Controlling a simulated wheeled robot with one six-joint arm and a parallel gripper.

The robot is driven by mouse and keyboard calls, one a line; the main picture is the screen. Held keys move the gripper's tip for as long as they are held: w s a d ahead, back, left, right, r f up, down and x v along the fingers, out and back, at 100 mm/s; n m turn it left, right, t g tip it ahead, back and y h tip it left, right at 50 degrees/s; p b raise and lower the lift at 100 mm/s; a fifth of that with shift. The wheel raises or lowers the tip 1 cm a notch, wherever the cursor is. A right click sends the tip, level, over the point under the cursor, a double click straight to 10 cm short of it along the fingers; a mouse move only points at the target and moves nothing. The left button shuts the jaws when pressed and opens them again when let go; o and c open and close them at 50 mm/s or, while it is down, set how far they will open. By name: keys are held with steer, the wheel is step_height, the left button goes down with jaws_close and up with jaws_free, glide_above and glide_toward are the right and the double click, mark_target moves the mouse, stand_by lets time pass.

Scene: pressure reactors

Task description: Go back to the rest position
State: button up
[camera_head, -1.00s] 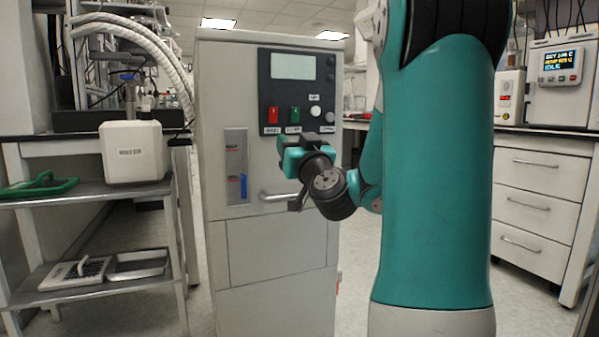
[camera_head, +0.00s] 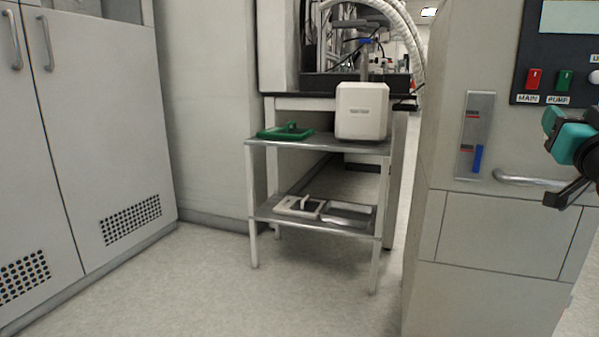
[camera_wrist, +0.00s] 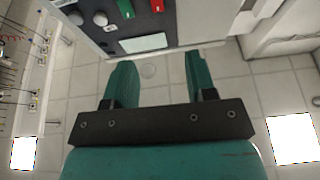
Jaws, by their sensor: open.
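My gripper (camera_wrist: 160,85) shows in the wrist view with its two teal fingers apart and nothing between them. In the head view only part of my gripper (camera_head: 568,138) shows at the right edge, in front of the grey cabinet (camera_head: 500,235). In the wrist view the cabinet's dark control panel (camera_wrist: 140,22), with a red and a green switch, lies beyond the fingertips and appears upside down.
A two-tier metal cart (camera_head: 317,144) carries a white box (camera_head: 361,111) and a green tool (camera_head: 285,132) on top. Its lower shelf holds a white device and a tray (camera_head: 347,215). Tall cupboards (camera_head: 85,120) stand at left. The floor (camera_head: 270,290) in front is clear.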

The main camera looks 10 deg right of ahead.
steer(key=w+a+f+n+g+y+p, duration=0.2)
steer(key=w+a+f+n+y, duration=0.15)
steer(key=a+y, duration=0.65)
steer(key=w+a+f+n+g+y+p, duration=0.25)
steer(key=a+n+y, duration=0.3)
steer(key=a, duration=0.85)
steer(key=s+a+f+n+g+y+p, duration=0.25)
steer(key=s+a+f+g, duration=0.25)
steer(key=s+a+g, duration=0.5)
steer(key=s+a+f+n+g+h, duration=0.2)
steer(key=s+a+g, duration=0.15)
steer(key=s, duration=0.65)
step_height(320, 180, up, 38)
steer(key=p, duration=3.8)
steer(key=shift+w+d+g+p, duration=0.2)
steer(key=shift+d+g+p, duration=0.1)
steer(key=shift+g, duration=0.1)
